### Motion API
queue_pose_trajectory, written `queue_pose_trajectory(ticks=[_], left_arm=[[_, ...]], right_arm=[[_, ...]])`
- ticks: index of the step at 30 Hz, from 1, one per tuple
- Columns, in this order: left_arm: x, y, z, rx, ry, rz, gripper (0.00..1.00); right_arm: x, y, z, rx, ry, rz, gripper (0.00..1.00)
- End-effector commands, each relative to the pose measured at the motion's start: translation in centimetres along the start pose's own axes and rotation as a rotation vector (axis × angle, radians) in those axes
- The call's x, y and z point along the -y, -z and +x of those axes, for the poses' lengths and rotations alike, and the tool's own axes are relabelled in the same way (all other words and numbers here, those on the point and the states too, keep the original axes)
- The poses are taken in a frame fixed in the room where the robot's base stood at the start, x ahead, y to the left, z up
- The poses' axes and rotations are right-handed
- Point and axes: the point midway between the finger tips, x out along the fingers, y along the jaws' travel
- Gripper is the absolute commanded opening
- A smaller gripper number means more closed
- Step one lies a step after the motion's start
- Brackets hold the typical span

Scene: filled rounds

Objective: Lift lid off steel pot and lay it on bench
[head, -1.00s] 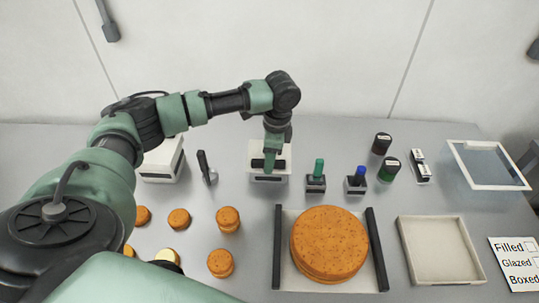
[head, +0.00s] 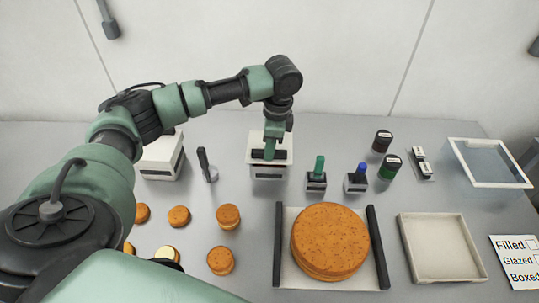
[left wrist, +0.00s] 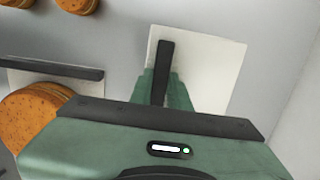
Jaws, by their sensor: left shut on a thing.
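A white square lid (head: 285,157) with a dark bar handle sits over a light, box-shaped pot (head: 271,176) at the middle back of the bench. My left gripper (head: 270,153) points down over it and is shut on the dark handle. In the left wrist view the handle (left wrist: 163,70) lies between the green fingers, above the pale lid (left wrist: 217,70). The lid appears slightly raised, but I cannot tell the size of any gap. The pot's inside is hidden. My right gripper is not in view.
Left of the pot are a dark-handled tool (head: 207,166) and another white box (head: 160,160). Stamps (head: 316,180) stand close on the right. A big cake (head: 329,242), an empty tray (head: 438,250) and several small cakes (head: 228,217) lie in front. Bare bench shows between them.

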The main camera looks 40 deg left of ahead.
Motion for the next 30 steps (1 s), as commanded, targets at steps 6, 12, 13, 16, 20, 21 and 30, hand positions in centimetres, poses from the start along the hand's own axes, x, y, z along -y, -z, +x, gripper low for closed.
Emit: queue_pose_trajectory(ticks=[6, 12, 13, 16, 20, 21, 30], left_arm=[[0.1, -0.6, -5.7, -0.005, 0.006, 0.0, 0.0], [0.1, -1.4, -11.8, -0.003, 0.006, -0.002, 0.0], [0.1, -1.5, -12.7, -0.002, 0.006, -0.003, 0.0], [0.1, -1.8, -14.7, -0.001, 0.005, -0.003, 0.0], [0.1, -2.0, -16.2, 0.0, 0.003, -0.001, 0.0], [0.1, -2.0, -16.6, 0.0, 0.001, -0.001, 0.0], [0.0, -2.3, -18.5, 0.0, -0.001, -0.001, 0.0]], right_arm=[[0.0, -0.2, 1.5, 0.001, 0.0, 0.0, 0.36], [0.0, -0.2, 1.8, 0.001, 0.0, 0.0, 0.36], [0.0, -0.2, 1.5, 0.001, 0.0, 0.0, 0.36], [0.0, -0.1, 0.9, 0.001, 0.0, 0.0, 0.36], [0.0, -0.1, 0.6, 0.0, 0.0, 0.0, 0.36], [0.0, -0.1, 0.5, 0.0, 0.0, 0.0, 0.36], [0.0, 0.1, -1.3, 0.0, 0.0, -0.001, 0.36]])
